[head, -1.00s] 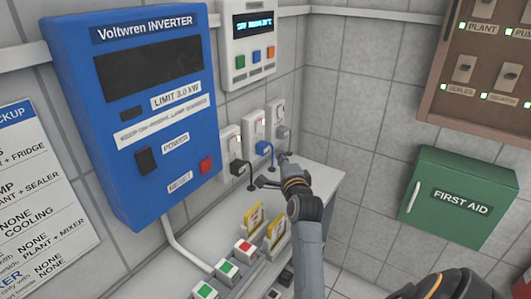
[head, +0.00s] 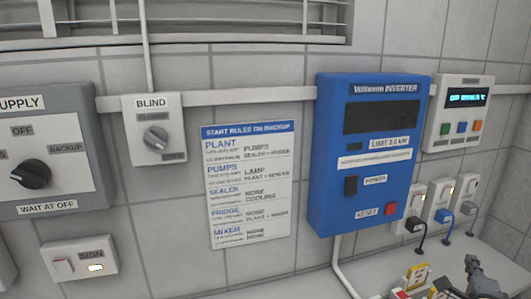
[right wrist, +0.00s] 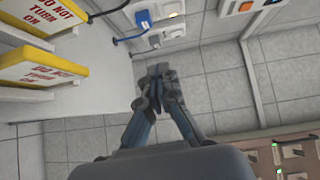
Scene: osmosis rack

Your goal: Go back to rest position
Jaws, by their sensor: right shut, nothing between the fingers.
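My right gripper (head: 474,266) shows at the lower right corner of the head view, above the white counter (head: 503,262). In the right wrist view its fingers (right wrist: 158,72) are together with nothing between them. My left gripper is not in the head view.
A blue inverter (head: 368,190) and a controller box (head: 459,112) hang on the wall. Plugs with cords, including a blue plug (head: 444,218), sit in sockets above the counter. Yellow tags (right wrist: 42,68) stand beside my right gripper. A supply switch (head: 45,150) is at left.

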